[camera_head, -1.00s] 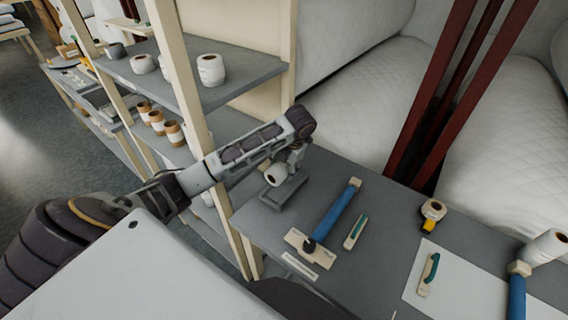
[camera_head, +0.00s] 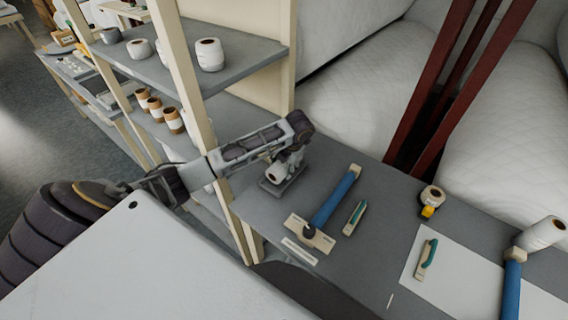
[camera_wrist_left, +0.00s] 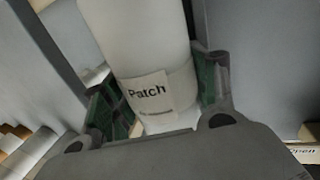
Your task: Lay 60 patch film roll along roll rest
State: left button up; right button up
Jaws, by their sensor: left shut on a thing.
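A white film roll (camera_wrist_left: 147,55) with a label reading "Patch" fills the middle of the left wrist view. My left gripper (camera_wrist_left: 160,100) is shut on it, with one green-padded finger on each side. In the head view the roll (camera_head: 277,173) shows with its dark core end, lying on its side under my left gripper (camera_head: 287,165). A small grey tray-like stand, which looks like the roll rest (camera_head: 285,188), is directly below the roll on the grey table. I cannot tell whether the roll touches it. My right gripper is not in view.
A tape dispenser (camera_head: 430,202), white sheet (camera_head: 455,275) and another white roll (camera_head: 541,234) lie further right. Shelf posts (camera_head: 186,80) rise close to my left arm.

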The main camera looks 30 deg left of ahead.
pick_arm(q)
jog(key=shift+s+f, duration=0.15)
jog(key=shift+f, duration=0.15)
jog(key=o, duration=1.4)
jog(key=shift+d+f, duration=0.1)
jog(key=shift+r, duration=0.45)
jog(key=shift+r, duration=0.15)
jog(key=shift+a+r+v, duration=0.1)
jog(key=shift+a+v, duration=0.25)
jog(key=shift+v, duration=1.1)
jog(key=shift+a+r+v, duration=0.1)
jog(key=shift+a+v, duration=0.25)
jog(key=shift+v, duration=1.15)
jog(key=shift+a+r+v, duration=0.1)
jog(key=shift+a+v, duration=0.25)
jog(key=shift+v, duration=1.1)
jog(key=shift+a, duration=0.1)
